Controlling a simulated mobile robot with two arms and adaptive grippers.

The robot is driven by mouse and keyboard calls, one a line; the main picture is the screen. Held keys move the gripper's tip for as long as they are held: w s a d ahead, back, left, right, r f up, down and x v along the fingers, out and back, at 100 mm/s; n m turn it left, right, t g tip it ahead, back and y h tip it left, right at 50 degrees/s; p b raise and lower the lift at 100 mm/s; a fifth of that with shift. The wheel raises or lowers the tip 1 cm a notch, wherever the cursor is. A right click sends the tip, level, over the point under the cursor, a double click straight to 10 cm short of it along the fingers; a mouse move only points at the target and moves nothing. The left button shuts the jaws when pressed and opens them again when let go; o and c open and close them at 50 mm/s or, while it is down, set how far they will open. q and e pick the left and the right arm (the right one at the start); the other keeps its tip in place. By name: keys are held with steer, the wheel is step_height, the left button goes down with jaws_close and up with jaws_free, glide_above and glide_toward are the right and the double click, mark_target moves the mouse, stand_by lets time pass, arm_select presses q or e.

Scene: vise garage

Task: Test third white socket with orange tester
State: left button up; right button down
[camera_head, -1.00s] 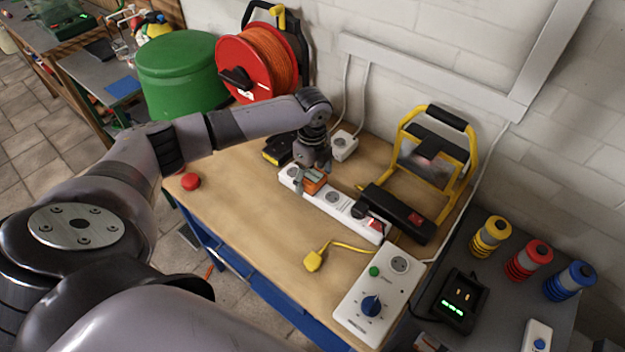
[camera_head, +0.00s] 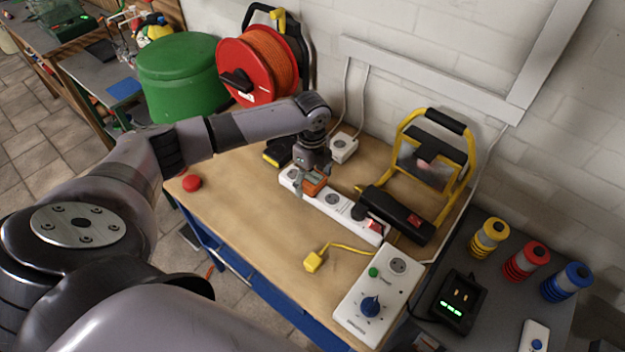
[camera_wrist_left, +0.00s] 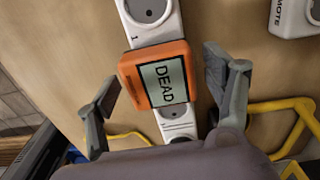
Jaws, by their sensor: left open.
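The orange tester (camera_head: 314,184) sits on the white power strip (camera_head: 345,212), near its far left end. In the left wrist view the tester (camera_wrist_left: 157,80) shows the word "DEAD" on its screen. A socket marked 1 (camera_wrist_left: 148,10) is bare beside it, and another socket (camera_wrist_left: 178,112) shows partly on its other side. My left gripper (camera_head: 311,177) is open above the tester, with one finger on each side and gaps visible in the wrist view. The tester's pins are hidden. My right gripper is not in view.
A black plug (camera_head: 360,212) sits in the strip near its red switch (camera_head: 375,226). A yellow work light (camera_head: 440,160) stands behind the strip. A yellow plug (camera_head: 313,262) and a white control box (camera_head: 378,295) are nearer. The table's front left is mostly clear.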

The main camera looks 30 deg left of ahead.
mark_target(312, 178)
arm_select(q)
steer(key=shift+c, duration=0.4)
steer(key=c, duration=1.5)
steer(key=shift+c, duration=0.7)
steer(key=shift+r+p, duration=3.05)
steer(key=shift+p, duration=0.45)
